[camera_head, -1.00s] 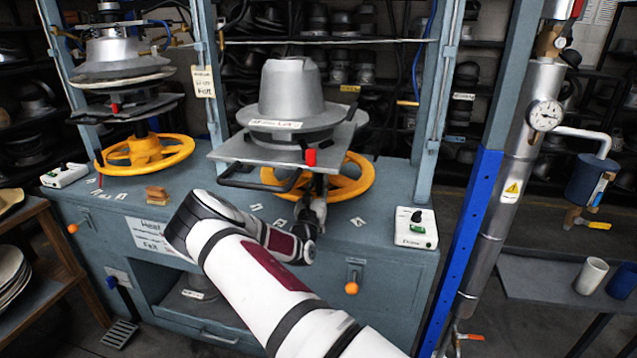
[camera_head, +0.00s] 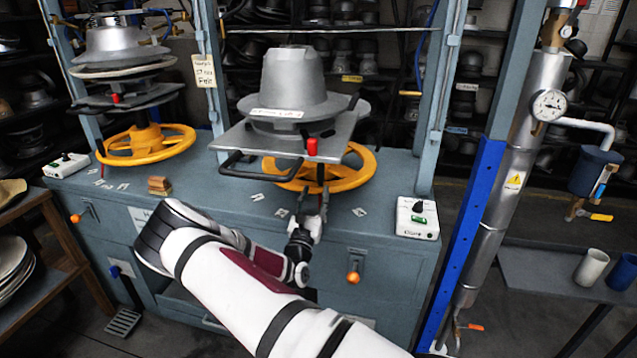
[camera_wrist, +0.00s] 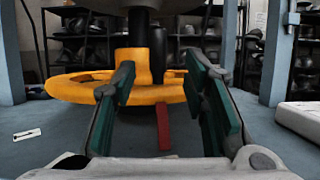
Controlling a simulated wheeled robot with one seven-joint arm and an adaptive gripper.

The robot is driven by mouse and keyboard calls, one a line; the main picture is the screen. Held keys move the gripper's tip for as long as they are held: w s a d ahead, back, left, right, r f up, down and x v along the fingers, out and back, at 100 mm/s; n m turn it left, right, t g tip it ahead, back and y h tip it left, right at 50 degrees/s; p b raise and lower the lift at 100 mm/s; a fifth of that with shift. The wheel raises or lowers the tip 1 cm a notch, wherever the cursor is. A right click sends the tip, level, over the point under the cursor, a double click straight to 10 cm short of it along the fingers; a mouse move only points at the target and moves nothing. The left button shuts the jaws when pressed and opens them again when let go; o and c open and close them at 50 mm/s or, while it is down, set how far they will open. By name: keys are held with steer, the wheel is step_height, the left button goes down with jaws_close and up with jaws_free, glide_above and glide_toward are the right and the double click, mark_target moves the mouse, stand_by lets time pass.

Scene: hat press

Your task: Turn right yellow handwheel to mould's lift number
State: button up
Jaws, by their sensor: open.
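The right yellow handwheel (camera_head: 353,178) lies level on a shaft under the right press plate. The mould (camera_head: 293,83), a grey metal hat shape, stands on that plate; its white label (camera_head: 277,113) is too small to read surely. My gripper (camera_head: 313,196) is open in front of the wheel's near rim. In the wrist view, my gripper (camera_wrist: 160,80) has its two green-padded fingers apart, pointing at the yellow rim (camera_wrist: 75,89). The left fingertip overlaps the rim in the picture; contact cannot be told. A red strip (camera_wrist: 163,128) shows between the fingers, below the rim.
Small white number cards (camera_head: 283,212) lie on the blue-grey bench around the wheel. A white control box (camera_head: 418,218) stands to the right. The press plate (camera_head: 255,143) with its black handle overhangs the wheel. A second yellow handwheel (camera_head: 178,140) is at left.

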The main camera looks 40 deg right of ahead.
steer(key=shift+v, duration=1.55)
